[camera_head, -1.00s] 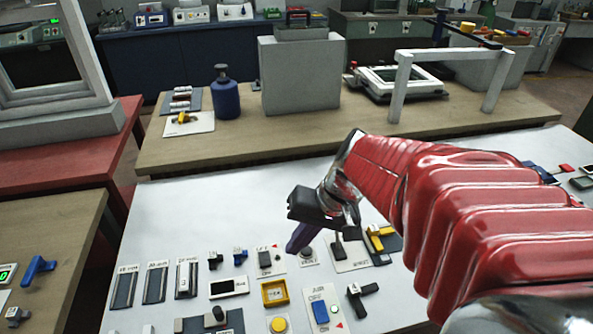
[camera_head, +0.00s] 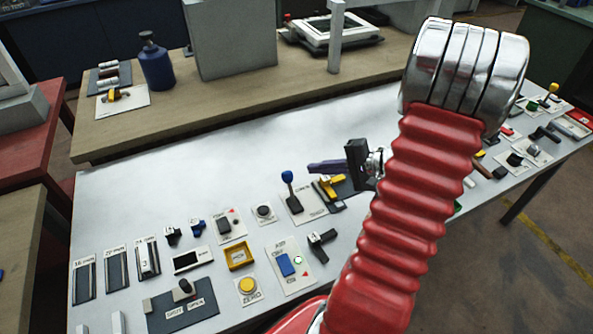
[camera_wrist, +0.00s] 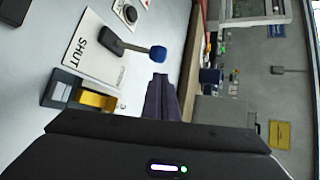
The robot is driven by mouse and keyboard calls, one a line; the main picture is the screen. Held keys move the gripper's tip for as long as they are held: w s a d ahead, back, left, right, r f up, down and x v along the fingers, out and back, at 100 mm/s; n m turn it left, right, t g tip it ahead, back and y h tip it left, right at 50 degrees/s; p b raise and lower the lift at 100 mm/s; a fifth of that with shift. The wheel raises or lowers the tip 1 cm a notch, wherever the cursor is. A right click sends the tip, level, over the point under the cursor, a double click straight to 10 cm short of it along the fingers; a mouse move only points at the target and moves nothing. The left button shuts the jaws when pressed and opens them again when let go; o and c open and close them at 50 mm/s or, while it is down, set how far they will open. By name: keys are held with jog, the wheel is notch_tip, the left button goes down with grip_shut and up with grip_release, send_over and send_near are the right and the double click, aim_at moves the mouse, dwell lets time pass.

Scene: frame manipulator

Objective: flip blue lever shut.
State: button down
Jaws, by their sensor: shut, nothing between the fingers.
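The blue lever is a dark stalk with a round blue knob (camera_head: 287,176), standing up from a white plate on the bench. In the wrist view the blue knob (camera_wrist: 158,54) and its dark base show on the plate (camera_wrist: 84,48), marked SHUT along one edge. My gripper (camera_head: 310,167) has purple fingers, closed together and empty. It is to the right of the knob in the head view, pointing left toward it with a small gap. In the wrist view the fingertips (camera_wrist: 160,78) lie just below the knob, apart from it.
A yellow-handled latch (camera_head: 330,187) sits just right of the lever plate, below my fingers. A round dark button (camera_head: 264,211) is left of the plate. Several switches and sliders fill the near bench. The white bench top (camera_head: 200,170) behind is clear.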

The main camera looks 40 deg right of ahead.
aim_at(290, 186)
jog(key=shift+m+t+h, duration=0.5)
jog(key=shift+m+t, duration=0.2)
jog(key=d, duration=0.1)
jog(key=d+f, duration=0.1)
jog(key=s+d, duration=0.1)
jog(key=shift+s+d+f, duration=0.1)
jog(key=shift+d+f, duration=0.15)
jog(key=shift+d, duration=0.15)
jog(key=shift+a, duration=0.1)
jog(key=x, duration=0.9)
jog(key=shift+w+a+f, duration=0.1)
jog(key=shift+w, duration=0.1)
jog(key=shift+w+a, duration=0.2)
jog(key=shift+w, duration=0.05)
jog(key=shift+s+a+r, duration=0.3)
jog(key=shift+s+a, duration=0.25)
jog(key=shift+a, duration=0.15)
jog(key=shift+s+a+r, duration=0.35)
jog(key=shift+s+a, duration=0.2)
jog(key=shift+a, duration=0.1)
jog(key=shift+a, duration=0.1)
jog(key=shift+s, duration=0.1)
